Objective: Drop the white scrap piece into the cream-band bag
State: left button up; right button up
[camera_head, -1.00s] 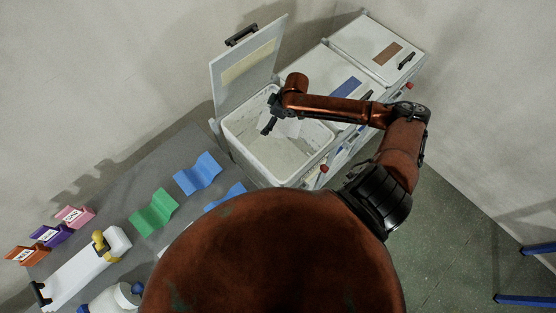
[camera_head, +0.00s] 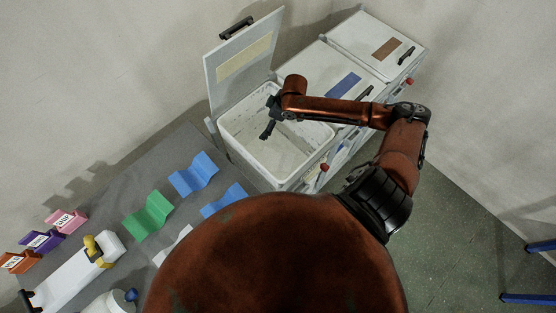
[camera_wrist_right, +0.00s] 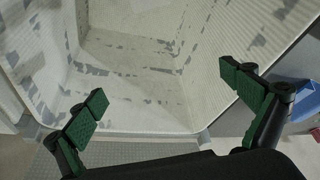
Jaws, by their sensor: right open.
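The cream-band bag is a white bin (camera_head: 228,140) with its lid (camera_head: 240,50) standing open; a cream band (camera_head: 244,58) is on the lid's inner face. My right gripper (camera_head: 268,131) hangs over the bin's opening. In the right wrist view my right gripper (camera_wrist_right: 165,102) has its green fingertips wide apart with nothing between them. The pale, mottled bin interior (camera_wrist_right: 130,85) lies below. I cannot make out the white scrap piece clearly against the pale interior. A white piece (camera_head: 173,245) lies on the table, partly hidden by my body. My left gripper is not in view.
Closed bins with a blue band (camera_head: 343,86) and a brown band (camera_head: 386,49) stand to the right. The grey table (camera_head: 110,195) holds green (camera_head: 148,217) and blue (camera_head: 194,174) corrugated pieces and labelled blocks (camera_head: 66,221).

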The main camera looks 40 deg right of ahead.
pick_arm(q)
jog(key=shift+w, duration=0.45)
pick_arm(e)
jog(key=v, duration=1.2)
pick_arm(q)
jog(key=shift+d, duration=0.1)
